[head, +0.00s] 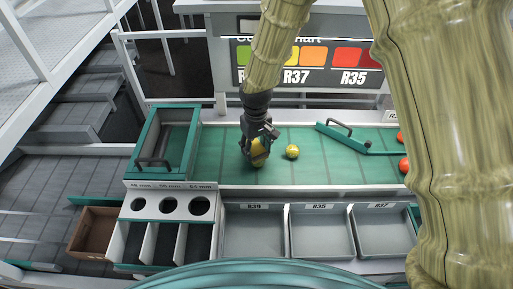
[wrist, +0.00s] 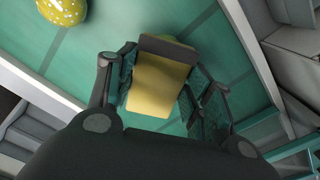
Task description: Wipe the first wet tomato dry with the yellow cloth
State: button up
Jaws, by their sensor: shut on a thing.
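My gripper (head: 259,146) is low over the green belt, and in the wrist view (wrist: 165,90) its fingers are shut on the yellow cloth (wrist: 157,85), which has a dark grey strip along its far edge. A rounded yellow-green thing (wrist: 181,42), probably a tomato, shows just past that strip, mostly hidden by the cloth; I cannot tell whether they touch. A yellow-green tomato (head: 292,152) lies on the belt just right of my gripper. It also shows in the wrist view (wrist: 62,9), covered with pale drop-like spots.
The green belt (head: 325,172) is clear around the free tomato. A hinged green gate (head: 345,139) and red tomatoes (head: 404,164) are at right. A green-framed box (head: 165,140) stands at left. Grey bins (head: 320,232) and a sizing-hole panel (head: 168,204) line the front.

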jog(key=shift+s+d, duration=0.1)
jog(key=shift+s, duration=0.05)
jog(key=shift+s+d+p, duration=0.2)
jog(key=shift+s+d, duration=0.3)
jog(key=shift+s, duration=0.4)
jog(key=shift+s+d+p, duration=0.2)
jog(key=shift+s+d, duration=0.3)
jog(key=shift+s, duration=0.35)
jog(key=shift+w, duration=0.1)
jog(key=shift+w+a, duration=0.55)
jog(key=shift+w, duration=0.35)
jog(key=shift+w+a, duration=0.55)
jog(key=shift+w, duration=0.35)
jog(key=shift+r+p, duration=0.1)
jog(key=shift+p, duration=0.2)
jog(key=shift+r+p, duration=2.05)
jog(key=shift+r, duration=0.85)
jog(key=shift+s+f, duration=0.1)
jog(key=shift+f, duration=0.1)
